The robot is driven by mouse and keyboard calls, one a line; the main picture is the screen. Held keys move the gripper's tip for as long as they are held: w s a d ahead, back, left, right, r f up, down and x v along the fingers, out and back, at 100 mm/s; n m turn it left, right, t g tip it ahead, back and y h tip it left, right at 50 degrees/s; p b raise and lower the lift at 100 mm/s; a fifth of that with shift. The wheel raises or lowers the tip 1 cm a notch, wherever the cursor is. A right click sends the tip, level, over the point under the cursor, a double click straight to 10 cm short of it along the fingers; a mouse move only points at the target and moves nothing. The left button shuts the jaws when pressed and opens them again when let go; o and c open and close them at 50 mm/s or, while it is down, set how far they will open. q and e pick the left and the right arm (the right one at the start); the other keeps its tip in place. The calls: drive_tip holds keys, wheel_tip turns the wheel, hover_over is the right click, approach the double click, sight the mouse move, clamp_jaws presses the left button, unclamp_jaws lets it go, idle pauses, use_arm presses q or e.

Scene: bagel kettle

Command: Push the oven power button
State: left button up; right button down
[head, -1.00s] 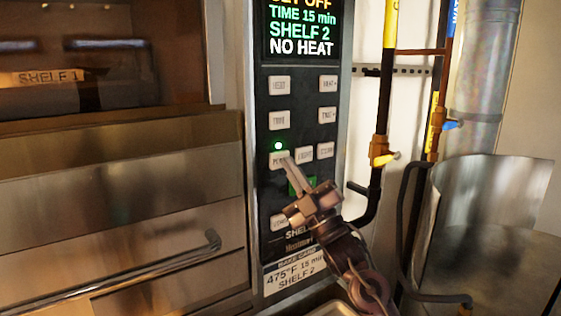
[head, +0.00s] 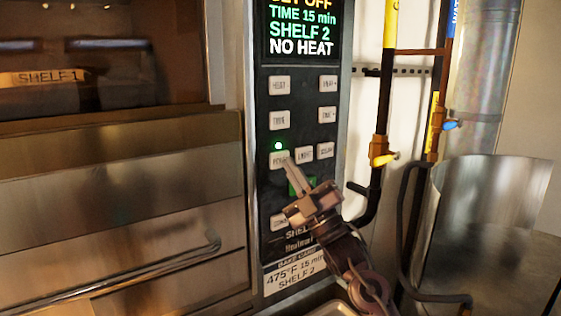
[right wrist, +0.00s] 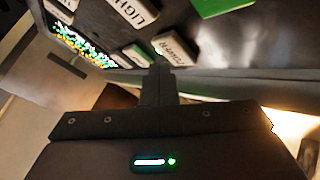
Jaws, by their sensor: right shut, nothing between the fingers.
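The oven power button (head: 279,159) is a pale rectangular key on the dark control panel, below a lit green light (head: 278,146). My right gripper (head: 290,164) is shut and empty, its fingertips at the right edge of this button. In the right wrist view the power button (right wrist: 177,47) lies just beyond the fingertips (right wrist: 158,64); whether they touch it I cannot tell. The display (head: 301,28) reads TIME 15 min, SHELF 2, NO HEAT. My left gripper is not in view.
The light button (head: 304,153) and another key (head: 325,150) sit to the right of the power button. A green button (head: 301,187) is below, partly behind my gripper. The oven front with a bar handle (head: 150,270) is left; pipes (head: 381,110) and a metal vessel (head: 480,230) are right.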

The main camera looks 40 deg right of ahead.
drive_tip(key=shift+w, duration=0.1)
idle(0.3)
drive_tip(key=shift+w, duration=0.55)
idle(0.5)
drive_tip(key=shift+s+b, duration=0.4)
drive_tip(key=shift+s, duration=0.25)
drive_tip(key=s+b, duration=0.1)
drive_tip(key=s, duration=0.5)
drive_tip(key=shift+a, duration=0.35)
idle(0.4)
